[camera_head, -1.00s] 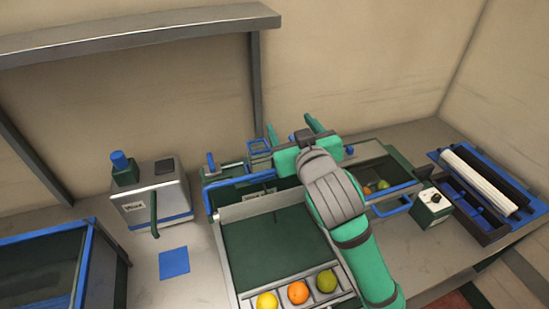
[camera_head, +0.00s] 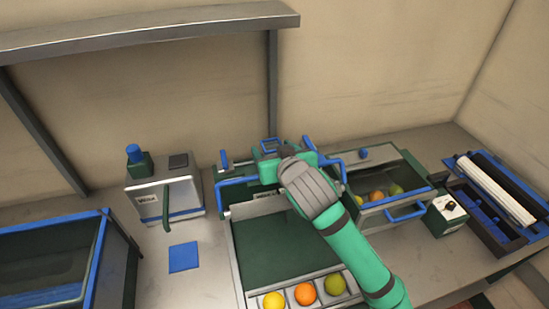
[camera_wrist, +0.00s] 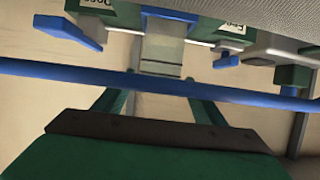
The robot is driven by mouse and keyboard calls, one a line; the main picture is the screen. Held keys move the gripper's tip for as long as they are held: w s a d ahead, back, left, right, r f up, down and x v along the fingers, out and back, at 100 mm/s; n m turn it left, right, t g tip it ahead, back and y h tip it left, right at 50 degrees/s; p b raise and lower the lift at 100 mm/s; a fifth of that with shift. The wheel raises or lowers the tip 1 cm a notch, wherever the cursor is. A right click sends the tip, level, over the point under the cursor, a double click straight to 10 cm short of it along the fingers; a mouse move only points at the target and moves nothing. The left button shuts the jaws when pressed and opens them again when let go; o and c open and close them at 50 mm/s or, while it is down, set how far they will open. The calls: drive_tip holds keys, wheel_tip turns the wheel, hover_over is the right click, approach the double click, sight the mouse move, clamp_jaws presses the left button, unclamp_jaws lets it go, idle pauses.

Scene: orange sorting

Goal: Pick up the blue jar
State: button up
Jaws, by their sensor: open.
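A small blue cylinder (camera_head: 134,153), which looks like the blue jar, stands upright in a dark green holder on the grey box-shaped machine (camera_head: 165,196) at the left. My gripper (camera_head: 283,150) is well to its right, over the back of the sorting bench, with nothing seen between its fingers. In the wrist view my gripper (camera_wrist: 158,103) shows two green fingers spread apart, with a blue rail crossing in front of them. The blue jar cannot be made out in the wrist view.
A blue square (camera_head: 184,257) lies on the counter before the machine. A blue-rimmed bin (camera_head: 97,262) is at far left. A fruit bin (camera_head: 407,190) and control box (camera_head: 447,213) are right of my arm. An overhead shelf (camera_head: 150,30) spans the upper left.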

drive_tip(key=shift+x, duration=1.05)
drive_tip(key=shift+w+d, duration=0.1)
drive_tip(key=c, duration=1.3)
drive_tip(key=shift+r, duration=0.1)
